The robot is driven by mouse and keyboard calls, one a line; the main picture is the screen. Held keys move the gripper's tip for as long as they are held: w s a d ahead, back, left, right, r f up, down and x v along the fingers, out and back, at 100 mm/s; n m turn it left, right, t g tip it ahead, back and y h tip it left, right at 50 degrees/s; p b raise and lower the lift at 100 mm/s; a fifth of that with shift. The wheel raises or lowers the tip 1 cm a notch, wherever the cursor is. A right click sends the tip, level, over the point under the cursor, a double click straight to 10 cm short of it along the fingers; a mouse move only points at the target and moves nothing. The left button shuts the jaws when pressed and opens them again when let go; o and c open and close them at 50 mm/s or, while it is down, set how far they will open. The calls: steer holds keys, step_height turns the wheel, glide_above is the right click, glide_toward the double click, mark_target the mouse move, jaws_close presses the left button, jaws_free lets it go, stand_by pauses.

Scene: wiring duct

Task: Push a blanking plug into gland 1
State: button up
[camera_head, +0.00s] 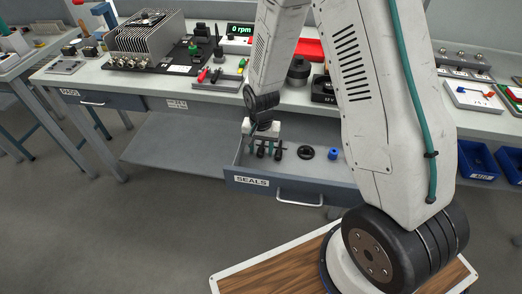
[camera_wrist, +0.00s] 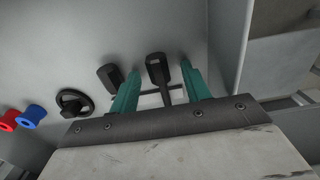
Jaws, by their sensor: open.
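My gripper (camera_wrist: 160,72) is open, with two teal fingers reaching down into the open drawer marked SEALS (camera_head: 251,181). A black plug-like piece (camera_wrist: 157,68) with a wide head and thin stem stands between the fingers in the wrist view, with gaps visible at its sides. A second black plug-like piece (camera_wrist: 109,76) is just outside the left finger. In the head view my gripper (camera_head: 265,148) is at the drawer's left part, where the dark pieces are partly hidden by the fingers. I cannot pick out gland 1 in either view.
The drawer also holds a black ring-shaped piece (camera_wrist: 72,102), a blue ring (camera_wrist: 32,116) and a red ring (camera_wrist: 9,121). The drawer walls stand close around my gripper. The bench above carries a finned metal unit (camera_head: 147,37) and an rpm display (camera_head: 240,29). Blue bins (camera_head: 477,160) are at the right.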

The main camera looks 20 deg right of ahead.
jaws_close()
steer(key=shift+r, duration=0.1)
